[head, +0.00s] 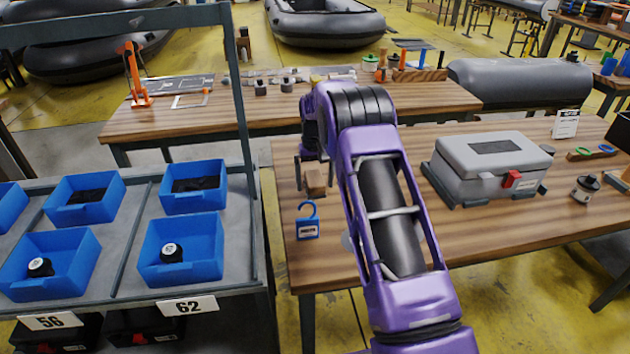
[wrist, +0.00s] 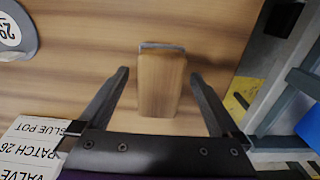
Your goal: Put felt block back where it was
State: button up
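The felt block (wrist: 161,82) is a light wooden block with a thin grey layer along its far edge in the wrist view. It lies between the two spread fingers of my gripper (wrist: 160,74), with a visible gap on each side. My gripper is open and points down at the table. In the head view the block (head: 315,181) shows as a small brown piece near the left end of the right-hand wooden table (head: 420,245), partly beside my gripper (head: 302,172). I cannot tell how far the fingertips are above the tabletop.
A blue padlock-shaped item (head: 308,224) is near the table's left edge. A grey case (head: 490,165) with a red latch stands to the right. A rack with blue bins (head: 180,250) stands to the left. A printed card (wrist: 35,145) and a round label (wrist: 14,32) show in the wrist view.

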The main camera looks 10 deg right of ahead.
aim_at(315, 179)
notch_tip(315, 179, up, 12)
jog(key=p, duration=0.1)
jog(key=shift+r, duration=0.15)
dwell(0.4)
